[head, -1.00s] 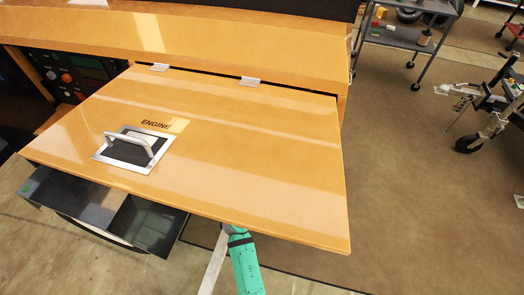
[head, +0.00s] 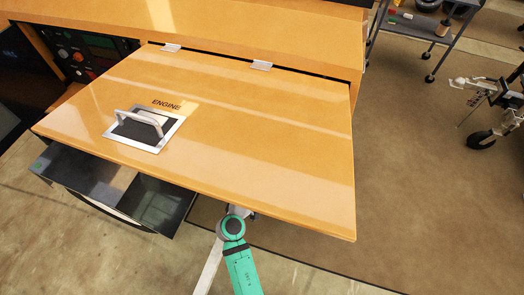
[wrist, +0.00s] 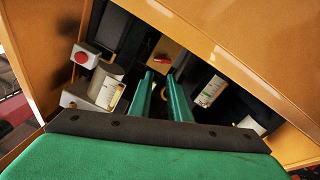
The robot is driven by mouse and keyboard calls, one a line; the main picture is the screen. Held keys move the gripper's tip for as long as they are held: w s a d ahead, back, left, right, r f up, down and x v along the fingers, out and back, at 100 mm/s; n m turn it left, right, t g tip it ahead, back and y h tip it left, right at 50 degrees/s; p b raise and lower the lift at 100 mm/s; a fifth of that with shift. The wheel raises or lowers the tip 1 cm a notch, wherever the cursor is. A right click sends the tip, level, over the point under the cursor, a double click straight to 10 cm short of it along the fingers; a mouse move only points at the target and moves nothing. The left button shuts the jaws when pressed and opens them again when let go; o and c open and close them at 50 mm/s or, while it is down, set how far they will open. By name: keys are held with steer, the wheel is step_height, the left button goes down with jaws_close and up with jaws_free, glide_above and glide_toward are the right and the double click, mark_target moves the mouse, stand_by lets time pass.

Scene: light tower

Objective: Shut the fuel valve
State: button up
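The ENGINE door (head: 260,140) is a yellow panel, hinged along its top and swung up, with a grey handle (head: 142,124). In the head view it hides my gripper, and only part of my teal arm shows below its edge. In the wrist view my green gripper (wrist: 160,75) points into the engine compartment, its two fingers apart with nothing between them. Ahead of the fingertips is a small red part (wrist: 167,46) on a yellow block, possibly the fuel valve. I cannot tell its exact shape or setting. The fingers look clear of it.
In the wrist view a red button (wrist: 80,57) on a pale box and a grey cylinder (wrist: 105,80) sit left. A white-labelled part (wrist: 210,91) is right. Yellow compartment walls close in both sides. In the head view a dark open drawer (head: 110,185) lies below the door.

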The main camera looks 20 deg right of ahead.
steer(key=w+a+r, duration=0.1)
steer(key=r, duration=0.1)
steer(key=w+a+r+g, duration=0.1)
steer(key=r, duration=0.1)
steer(key=a+r+g, duration=0.1)
steer(key=r, duration=0.1)
steer(key=shift+w+r+m, duration=0.3)
steer(key=shift+w+m, duration=0.1)
jaws_close()
steer(key=shift+g, duration=0.4)
steer(key=x, duration=0.3)
steer(key=f+x, duration=0.1)
steer(key=x, duration=0.2)
steer(key=f+x, duration=0.1)
steer(key=x, duration=0.3)
steer(key=shift+s+a, duration=0.15)
steer(key=shift+s, duration=0.1)
steer(key=shift+s+d+f, duration=0.1)
steer(key=shift+d+f, duration=0.2)
steer(key=shift+f, duration=0.45)
